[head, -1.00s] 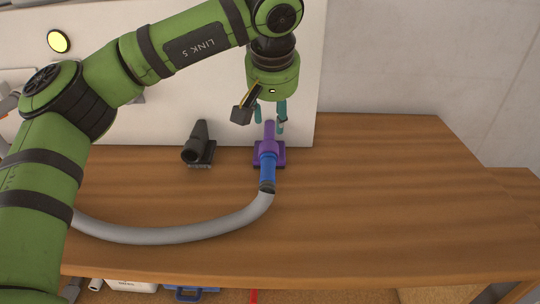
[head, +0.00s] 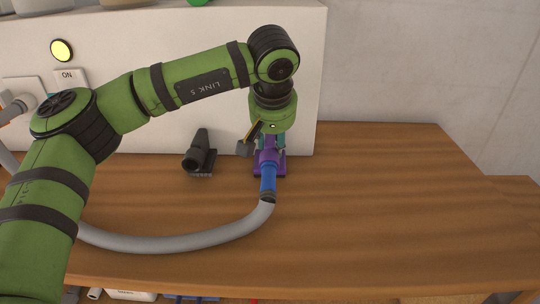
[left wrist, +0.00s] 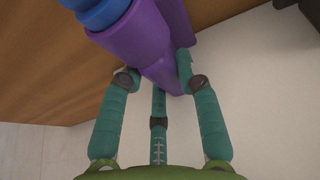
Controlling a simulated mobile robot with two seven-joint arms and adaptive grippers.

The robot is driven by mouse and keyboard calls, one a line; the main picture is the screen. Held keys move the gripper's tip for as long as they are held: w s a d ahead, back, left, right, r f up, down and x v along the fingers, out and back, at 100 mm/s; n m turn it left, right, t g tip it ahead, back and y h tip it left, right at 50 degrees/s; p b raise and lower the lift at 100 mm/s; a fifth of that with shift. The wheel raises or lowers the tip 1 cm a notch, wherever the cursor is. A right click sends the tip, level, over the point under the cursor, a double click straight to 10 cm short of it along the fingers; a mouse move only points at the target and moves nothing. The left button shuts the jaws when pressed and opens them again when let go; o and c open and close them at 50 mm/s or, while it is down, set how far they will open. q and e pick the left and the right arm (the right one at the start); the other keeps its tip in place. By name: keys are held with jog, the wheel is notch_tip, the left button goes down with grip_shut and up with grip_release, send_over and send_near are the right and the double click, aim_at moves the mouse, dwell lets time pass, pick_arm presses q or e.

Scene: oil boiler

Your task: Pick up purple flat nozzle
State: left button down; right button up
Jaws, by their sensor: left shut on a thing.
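The purple flat nozzle (head: 268,157) stands on the wooden table near the white box, with a blue connector (head: 268,180) and a grey hose (head: 225,236) joined to it at the front. My left gripper (head: 270,141) is over the nozzle from above, its teal fingers shut around the nozzle's upper part. In the left wrist view the purple nozzle (left wrist: 150,42) lies between the teal fingers (left wrist: 157,85), with the blue connector (left wrist: 97,12) at the top. Part of the nozzle is hidden by the gripper. My right gripper is not in view.
A black brush nozzle (head: 200,155) stands to the left on the table (head: 390,210). The table's right side is clear.

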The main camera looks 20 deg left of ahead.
pick_arm(q)
jog(key=shift+r, duration=0.15)
jog(key=shift+s+r, duration=0.1)
jog(key=shift+r, duration=0.15)
notch_tip(320, 180, up, 5)
jog(key=shift+r, duration=0.75)
jog(key=s, duration=0.1)
jog(key=s+d, duration=0.1)
jog(key=shift+s+f, duration=0.15)
jog(key=shift+s, duration=0.2)
jog(key=s, duration=0.2)
jog(key=s+d+b, duration=0.1)
jog(key=s, duration=0.2)
jog(key=shift+s+d+f+b, duration=0.1)
jog(key=shift+s+d+b, duration=0.15)
jog(key=shift+s+b, duration=0.05)
jog(key=s+d+b, duration=0.1)
jog(key=s+d, duration=0.2)
jog(key=s, duration=0.7)
jog(key=shift+s, duration=0.35)
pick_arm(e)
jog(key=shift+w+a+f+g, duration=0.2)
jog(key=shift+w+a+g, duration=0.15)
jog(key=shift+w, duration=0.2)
